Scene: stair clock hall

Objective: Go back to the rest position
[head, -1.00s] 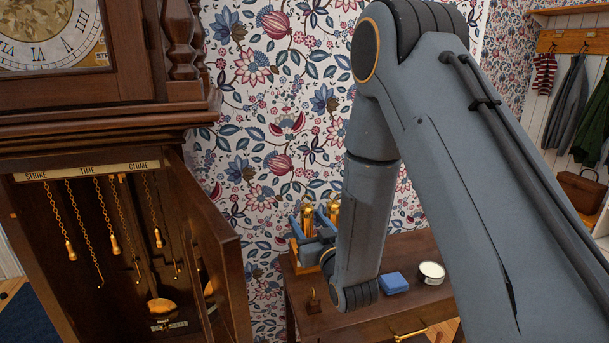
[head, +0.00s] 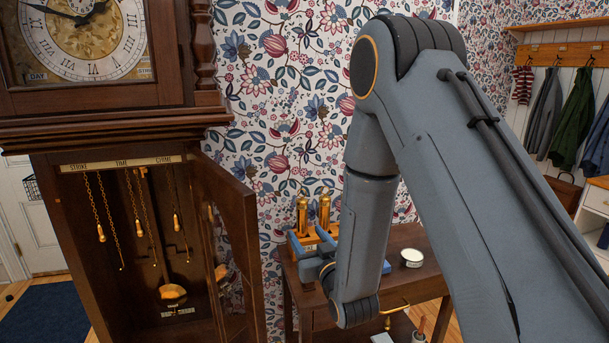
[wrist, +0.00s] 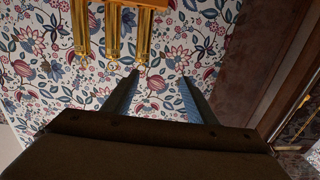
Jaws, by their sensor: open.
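My gripper (head: 307,246) is over the left part of the small side table in the head view, partly hidden by my own arm. In the wrist view its two fingers (wrist: 155,90) are spread apart, with nothing between them. Beyond the fingertips, brass cylinders (wrist: 114,35) hang into the top of the wrist view, apart from the fingers as far as I can see. In the head view the brass cylinders (head: 324,212) stand upright in a wooden rack behind my gripper.
The tall clock case (head: 100,240) stands at left, with chains inside and its open door (head: 225,240) sticking out near my gripper. The dark side table (head: 425,262) carries a round white-topped tin (head: 411,258). Coats (head: 575,110) hang at far right. A blue rug (head: 45,312) lies at lower left.

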